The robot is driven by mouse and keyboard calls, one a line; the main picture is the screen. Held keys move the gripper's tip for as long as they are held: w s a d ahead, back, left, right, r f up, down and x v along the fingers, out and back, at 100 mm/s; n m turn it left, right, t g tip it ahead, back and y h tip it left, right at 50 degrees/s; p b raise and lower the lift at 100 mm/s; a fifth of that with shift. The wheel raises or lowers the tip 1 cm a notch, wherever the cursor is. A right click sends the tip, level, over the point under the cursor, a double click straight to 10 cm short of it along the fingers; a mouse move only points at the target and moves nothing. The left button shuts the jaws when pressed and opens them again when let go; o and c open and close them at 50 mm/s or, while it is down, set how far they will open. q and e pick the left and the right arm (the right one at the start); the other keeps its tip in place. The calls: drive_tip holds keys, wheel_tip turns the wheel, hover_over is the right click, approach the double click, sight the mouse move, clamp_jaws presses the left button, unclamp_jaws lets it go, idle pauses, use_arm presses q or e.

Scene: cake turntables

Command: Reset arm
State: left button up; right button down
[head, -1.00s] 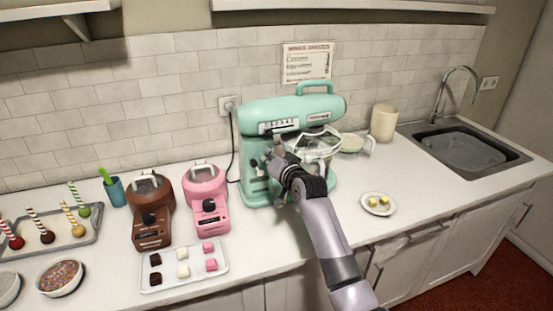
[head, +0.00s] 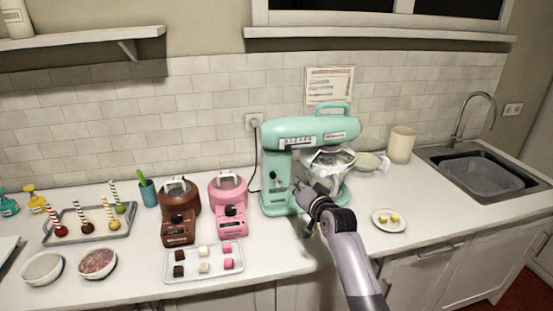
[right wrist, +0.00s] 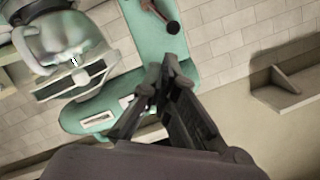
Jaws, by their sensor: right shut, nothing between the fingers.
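My right gripper (head: 303,188) is in front of the mint-green stand mixer (head: 318,128), close to its column. In the right wrist view its fingers (right wrist: 165,72) are together with nothing between them, and the mixer (right wrist: 100,110) fills the space behind them. Whether the fingers touch the mixer cannot be told. The mixer's glass bowl (head: 328,170) is partly hidden by my right arm. My left gripper does not show.
A brown melter (head: 178,222) and a pink melter (head: 230,212) stand left of the mixer, behind a sweets tray (head: 172,274). The sink (head: 480,172) is far right.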

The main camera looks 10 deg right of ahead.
drive_tip(key=s+f+n+g+h, duration=0.1)
drive_tip(key=s+f+n+g, duration=0.15)
drive_tip(key=s+f, duration=0.75)
drive_tip(key=s+f+n+g, duration=0.2)
drive_tip(key=s+f+g, duration=0.35)
drive_tip(key=s, duration=0.85)
drive_tip(key=s+d+f+n+g+h, duration=0.1)
drive_tip(key=s+f+n+g+h, duration=0.2)
drive_tip(key=s, duration=2.3)
wheel_tip(320, 180, down, 31)
drive_tip(key=s+g+y+b, duration=0.1)
drive_tip(key=s+g+b, duration=0.1)
drive_tip(key=b, duration=0.1)
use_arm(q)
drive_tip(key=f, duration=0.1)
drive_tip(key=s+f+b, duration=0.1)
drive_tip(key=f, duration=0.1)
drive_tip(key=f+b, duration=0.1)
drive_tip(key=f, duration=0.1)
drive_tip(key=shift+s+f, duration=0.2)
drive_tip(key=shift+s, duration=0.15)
use_arm(e)
drive_tip(key=s+d+f+g, duration=0.1)
drive_tip(key=s+d+f, duration=0.2)
drive_tip(key=s+f, duration=1.3)
drive_tip(key=shift+s+f, duration=0.15)
drive_tip(key=shift+f, duration=0.35)
